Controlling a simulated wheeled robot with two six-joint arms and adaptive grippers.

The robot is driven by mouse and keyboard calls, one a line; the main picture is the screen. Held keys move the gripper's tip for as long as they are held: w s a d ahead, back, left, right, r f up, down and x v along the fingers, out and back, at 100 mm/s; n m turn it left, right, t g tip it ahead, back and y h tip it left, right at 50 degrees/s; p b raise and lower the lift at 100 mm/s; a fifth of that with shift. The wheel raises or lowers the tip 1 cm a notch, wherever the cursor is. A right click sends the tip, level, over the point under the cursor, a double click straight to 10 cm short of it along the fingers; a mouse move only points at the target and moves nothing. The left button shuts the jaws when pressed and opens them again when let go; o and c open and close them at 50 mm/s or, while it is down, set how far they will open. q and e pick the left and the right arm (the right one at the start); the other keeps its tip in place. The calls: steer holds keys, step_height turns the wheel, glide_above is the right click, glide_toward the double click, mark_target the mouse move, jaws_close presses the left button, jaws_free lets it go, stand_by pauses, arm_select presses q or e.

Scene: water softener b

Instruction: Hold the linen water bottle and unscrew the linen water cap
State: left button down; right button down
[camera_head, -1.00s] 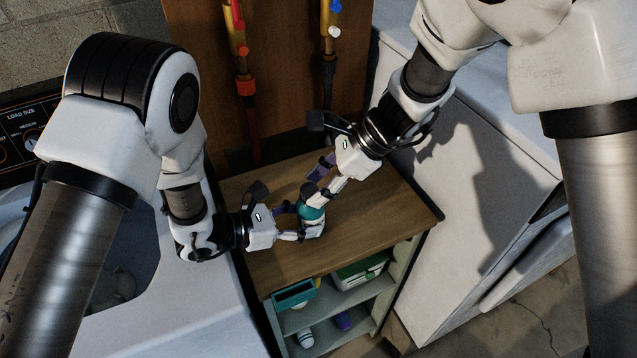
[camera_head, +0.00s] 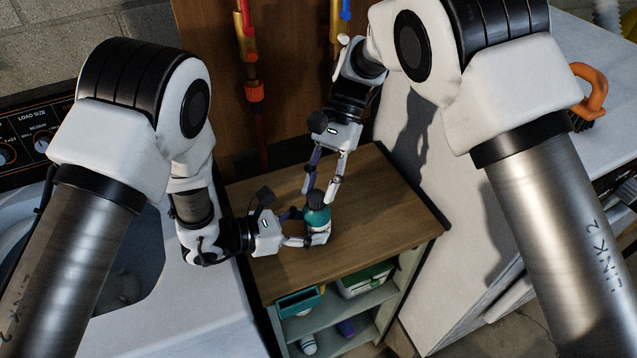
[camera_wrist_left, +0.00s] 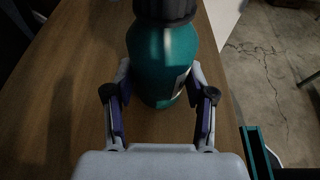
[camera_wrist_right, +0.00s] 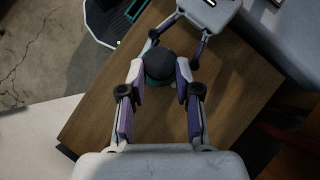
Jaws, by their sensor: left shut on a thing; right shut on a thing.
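The linen water bottle (camera_head: 317,217), a teal bottle with a pale label, stands upright on the wooden cabinet top. Its dark cap (camera_head: 315,198) sits on the bottle top. My left gripper (camera_head: 312,230) is shut on the bottle's body from the left, and the left wrist view shows a finger on each side of the teal body (camera_wrist_left: 163,60). My right gripper (camera_head: 319,192) reaches down from behind and is shut on the cap. The right wrist view shows the round dark cap (camera_wrist_right: 160,63) between the fingertips. The fingers partly hide the bottle.
A washing machine (camera_head: 190,310) stands at the left and a white appliance (camera_head: 440,230) at the right. The cabinet top (camera_head: 380,210) is clear around the bottle. Shelves (camera_head: 350,300) below hold containers. Pipes with valves (camera_head: 250,60) run down the back board.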

arm_select(q)
steer(key=shift+a, duration=0.15)
arm_select(e)
steer(key=shift+a, duration=0.2)
steer(key=shift+s+a+r, duration=0.1)
steer(key=shift+r, duration=0.15)
steer(key=shift+d+r, duration=0.2)
steer(key=shift+r, duration=1)
step_height(320, 180, up, 2)
steer(key=shift+a+r, duration=0.1)
steer(key=shift+a, duration=0.05)
steer(key=shift+r, duration=0.15)
steer(key=shift+r, duration=2.5)
arm_select(q)
steer(key=shift+c, duration=1.5)
jaws_free()
